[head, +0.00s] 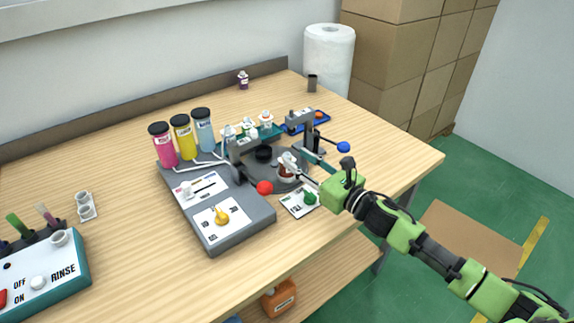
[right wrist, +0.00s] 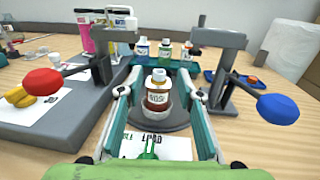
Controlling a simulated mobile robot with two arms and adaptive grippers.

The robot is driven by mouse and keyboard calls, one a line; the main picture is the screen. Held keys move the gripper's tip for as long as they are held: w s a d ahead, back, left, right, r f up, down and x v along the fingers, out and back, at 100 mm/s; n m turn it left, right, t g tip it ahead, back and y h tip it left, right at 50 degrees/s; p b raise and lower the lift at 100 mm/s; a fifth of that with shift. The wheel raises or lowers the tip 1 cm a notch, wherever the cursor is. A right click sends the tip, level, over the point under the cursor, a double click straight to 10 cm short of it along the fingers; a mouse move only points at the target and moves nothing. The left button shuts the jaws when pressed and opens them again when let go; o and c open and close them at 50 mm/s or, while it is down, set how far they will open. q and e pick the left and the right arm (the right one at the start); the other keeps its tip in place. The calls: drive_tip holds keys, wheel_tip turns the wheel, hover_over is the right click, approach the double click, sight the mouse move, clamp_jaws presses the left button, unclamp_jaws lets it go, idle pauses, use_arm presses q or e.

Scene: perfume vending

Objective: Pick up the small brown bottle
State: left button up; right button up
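The small brown bottle (right wrist: 157,95) has a white cap and a pale label. It stands upright on a round dark base (right wrist: 163,119) in the right wrist view. In the right wrist view my right gripper (right wrist: 160,88) is open, with one finger on each side of the bottle and a visible gap on both sides. My left gripper is not in view.
A post with a red ball lever (right wrist: 43,83) and another with a blue ball lever (right wrist: 277,109) flank the gripper. Several small bottles (right wrist: 166,50) stand behind. Tall coloured bottles (head: 182,136) stand left.

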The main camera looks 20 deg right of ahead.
sight(287, 154)
drive_tip(key=p+x, duration=0.1)
drive_tip(key=x, duration=0.3)
drive_tip(key=shift+w+a+f, duration=0.1)
drive_tip(key=shift+w+f, duration=0.05)
drive_tip(key=shift+w, duration=0.1)
drive_tip(key=shift+w+a+p, duration=0.2)
drive_tip(key=shift+w+p, duration=0.1)
drive_tip(key=shift+w, duration=0.05)
clamp_jaws()
